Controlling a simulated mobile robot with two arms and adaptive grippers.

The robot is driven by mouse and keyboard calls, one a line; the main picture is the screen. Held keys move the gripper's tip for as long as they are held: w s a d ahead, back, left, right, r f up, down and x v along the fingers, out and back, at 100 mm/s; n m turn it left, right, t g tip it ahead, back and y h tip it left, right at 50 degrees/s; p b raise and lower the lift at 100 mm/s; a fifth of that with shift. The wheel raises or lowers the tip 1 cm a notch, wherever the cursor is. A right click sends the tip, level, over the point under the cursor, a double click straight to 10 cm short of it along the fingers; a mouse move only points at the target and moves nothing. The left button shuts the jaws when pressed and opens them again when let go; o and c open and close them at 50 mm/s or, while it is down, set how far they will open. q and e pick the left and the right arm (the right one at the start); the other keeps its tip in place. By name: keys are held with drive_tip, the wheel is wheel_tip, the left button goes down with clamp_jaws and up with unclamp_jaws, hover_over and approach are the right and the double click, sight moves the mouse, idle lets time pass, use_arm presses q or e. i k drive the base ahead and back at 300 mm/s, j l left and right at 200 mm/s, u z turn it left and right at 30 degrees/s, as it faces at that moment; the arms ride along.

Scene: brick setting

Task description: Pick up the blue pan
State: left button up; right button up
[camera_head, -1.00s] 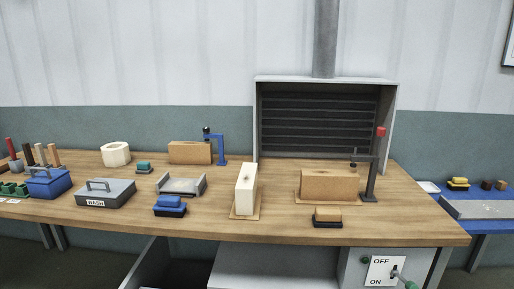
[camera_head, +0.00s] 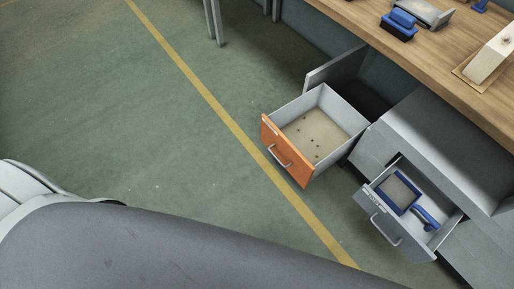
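A blue pan (camera_head: 397,193) with a grey inside lies in an open grey drawer (camera_head: 376,226) at the lower right. Its blue handle or a separate blue piece (camera_head: 426,218) lies at its right in the same drawer; I cannot tell whether the two are joined. The drawer has a label and a pull handle on its front. Neither of my grippers shows in the view.
An open drawer with an orange front (camera_head: 286,152) stands left of the grey one, with small dark bits inside. The wooden workbench (camera_head: 449,58) overhangs at upper right, carrying a blue brush (camera_head: 400,24). The green floor (camera_head: 150,130) at left is clear.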

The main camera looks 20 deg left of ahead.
sight(397, 193)
drive_tip(key=u, duration=0.15)
drive_tip(key=z, duration=1.4)
drive_tip(key=u, duration=1.4)
drive_tip(key=z, duration=1.4)
drive_tip(key=i+l, duration=0.3)
